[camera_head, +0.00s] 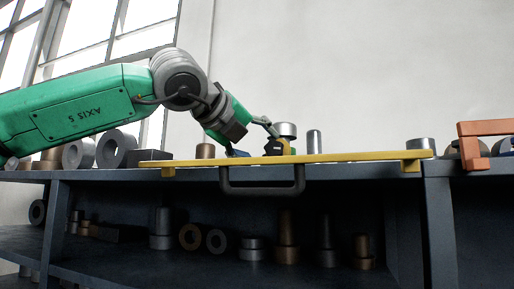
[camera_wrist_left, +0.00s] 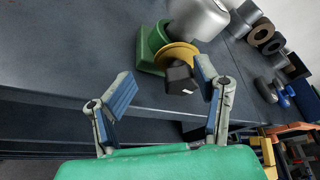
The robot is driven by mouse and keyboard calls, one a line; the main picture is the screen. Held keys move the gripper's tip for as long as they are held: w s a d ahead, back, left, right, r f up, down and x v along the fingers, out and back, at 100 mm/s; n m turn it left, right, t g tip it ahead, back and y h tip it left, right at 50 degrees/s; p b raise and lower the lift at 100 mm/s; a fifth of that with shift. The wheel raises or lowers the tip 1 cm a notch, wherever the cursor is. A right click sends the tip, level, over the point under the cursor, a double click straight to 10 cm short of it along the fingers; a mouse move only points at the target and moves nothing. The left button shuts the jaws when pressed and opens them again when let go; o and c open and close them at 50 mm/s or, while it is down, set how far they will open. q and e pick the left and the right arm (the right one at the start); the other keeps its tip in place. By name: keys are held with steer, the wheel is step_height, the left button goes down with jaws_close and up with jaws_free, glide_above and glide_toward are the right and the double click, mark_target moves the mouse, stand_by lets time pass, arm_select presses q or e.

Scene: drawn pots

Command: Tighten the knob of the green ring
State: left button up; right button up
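The green ring (camera_wrist_left: 148,48) sits on the dark bench top in the left wrist view, with a silver cylinder (camera_wrist_left: 198,14) in it. A yellow disc (camera_wrist_left: 176,54) and a black knob (camera_wrist_left: 181,78) stick out from its near side. My left gripper (camera_wrist_left: 163,86) is open, its two blue-padded fingers wide apart. The knob lies just beyond the fingertips, close to the right finger; contact cannot be told. In the head view my left gripper (camera_head: 252,139) is beside the black knob (camera_head: 272,148), below the silver cylinder (camera_head: 285,130). My right gripper is not in view.
A yellow rail (camera_head: 340,157) and a dark handle (camera_head: 262,190) run along the bench front. Metal rings (camera_head: 115,148) and cylinders (camera_head: 314,142) stand on the bench top. An orange bracket (camera_head: 485,128) is at the right. The lower shelf holds several metal parts.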

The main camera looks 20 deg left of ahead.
mark_target(277, 147)
arm_select(q)
steer(key=d, duration=0.3)
steer(key=shift+s+d+f, duration=0.1)
steer(key=shift+d+f, duration=0.15)
steer(key=shift+d, duration=0.15)
steer(key=c, duration=0.9)
steer(key=shift+o, duration=0.2)
steer(key=shift+w+a, duration=0.25)
steer(key=shift+a, duration=0.3)
steer(key=shift+r, duration=0.2)
steer(key=shift+d, duration=0.1)
